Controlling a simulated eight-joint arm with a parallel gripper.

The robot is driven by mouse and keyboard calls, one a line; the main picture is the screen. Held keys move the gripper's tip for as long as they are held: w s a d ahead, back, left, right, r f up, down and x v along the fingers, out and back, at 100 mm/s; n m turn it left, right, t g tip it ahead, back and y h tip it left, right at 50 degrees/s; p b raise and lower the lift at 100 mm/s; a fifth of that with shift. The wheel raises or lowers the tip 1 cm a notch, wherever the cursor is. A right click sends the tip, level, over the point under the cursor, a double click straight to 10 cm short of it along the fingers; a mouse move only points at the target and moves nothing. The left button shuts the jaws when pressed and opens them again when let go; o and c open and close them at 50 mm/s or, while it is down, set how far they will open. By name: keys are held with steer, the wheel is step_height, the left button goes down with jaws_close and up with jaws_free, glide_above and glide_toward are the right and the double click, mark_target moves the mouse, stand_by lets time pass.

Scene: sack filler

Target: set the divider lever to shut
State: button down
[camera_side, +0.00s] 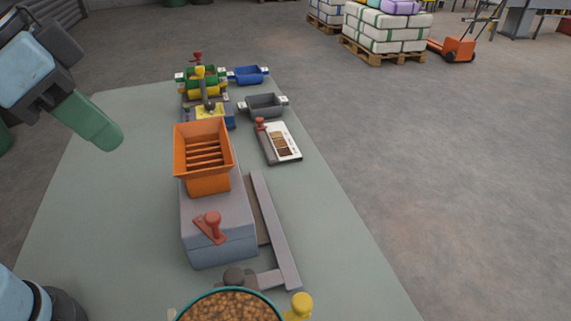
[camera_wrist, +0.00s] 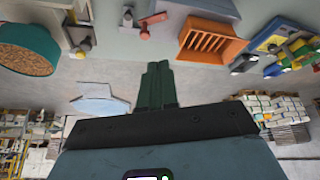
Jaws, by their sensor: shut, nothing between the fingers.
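The orange slatted hopper (camera_side: 204,183) stands on a grey box (camera_side: 222,243) on the table. A red lever with a round knob (camera_side: 212,224) sits on top of the box, in front of the hopper. I cannot tell whether its position is open or shut. In the wrist view the red lever (camera_wrist: 145,32) shows near the top, left of the orange hopper (camera_wrist: 211,43). My gripper (camera_side: 112,140), with green fingers, is shut and empty. It is raised at the left of the side view, apart from the lever. Its fingers (camera_wrist: 157,68) point toward the table in the wrist view.
A teal-rimmed bin of brown pellets (camera_side: 232,304) and a yellow knob (camera_side: 299,306) are at the near edge. A label board (camera_side: 284,144) with another red knob lies right of the hopper. Grey (camera_side: 264,105) and blue (camera_side: 248,74) trays stand behind. The table's left side is clear.

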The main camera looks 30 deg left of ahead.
steer(key=s+d+m, duration=0.1)
steer(key=s+d, duration=0.1)
steer(key=s, duration=0.2)
glide_toward(215, 215)
steer(key=s+a+f, duration=0.2)
steer(key=s+f, duration=0.1)
steer(key=f, duration=0.3)
steer(key=shift+w+d+f+g, duration=0.15)
steer(key=shift+w+d, duration=0.15)
steer(key=shift+w, duration=0.3)
steer(key=shift+w+d+r+g, duration=0.1)
steer(key=shift+w+d, duration=0.2)
steer(key=shift+w, duration=0.25)
steer(key=shift+w+d+f+g, duration=0.15)
steer(key=shift+w+d, duration=0.15)
steer(key=shift+w, duration=0.3)
